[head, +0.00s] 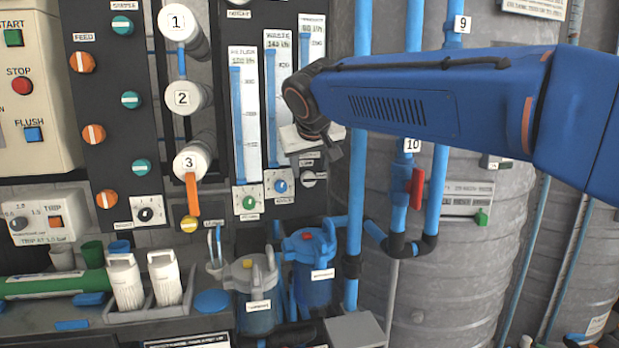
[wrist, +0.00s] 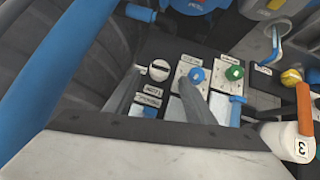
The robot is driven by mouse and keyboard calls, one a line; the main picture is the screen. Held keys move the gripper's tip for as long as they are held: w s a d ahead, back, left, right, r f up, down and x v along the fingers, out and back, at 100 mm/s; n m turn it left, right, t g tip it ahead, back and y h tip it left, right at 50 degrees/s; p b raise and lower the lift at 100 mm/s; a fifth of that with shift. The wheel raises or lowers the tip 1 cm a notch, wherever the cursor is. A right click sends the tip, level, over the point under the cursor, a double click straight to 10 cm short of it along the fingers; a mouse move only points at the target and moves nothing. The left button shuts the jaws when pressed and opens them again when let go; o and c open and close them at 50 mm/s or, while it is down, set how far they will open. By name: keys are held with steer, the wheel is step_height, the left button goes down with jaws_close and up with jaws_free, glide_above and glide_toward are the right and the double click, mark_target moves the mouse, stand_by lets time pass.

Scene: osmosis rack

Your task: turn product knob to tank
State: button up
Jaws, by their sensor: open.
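The knob that I take for the product knob (wrist: 159,70) is a small round one with a white bar across a dark face. In the wrist view its bar lies roughly level, with small labels just below it that I cannot read surely. In the head view this knob (head: 309,179) shows at the panel's lower right edge, just below my gripper (head: 318,148). My gripper also shows in the wrist view (wrist: 157,75), open, with its two grey fingers spread to either side of the knob. Whether either finger touches it cannot be told.
A blue knob (head: 280,186) and a green knob (head: 249,202) sit close beside it on white plates. A blue vertical pipe (head: 357,190) runs just right of the panel. Blue-lidded and grey-lidded filter housings (head: 311,285) stand below. A red valve handle (head: 417,188) is further right.

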mark_target(309, 179)
steer(key=shift+x, duration=3.1)
steer(key=shift+c, duration=0.5)
steer(key=c, duration=1)
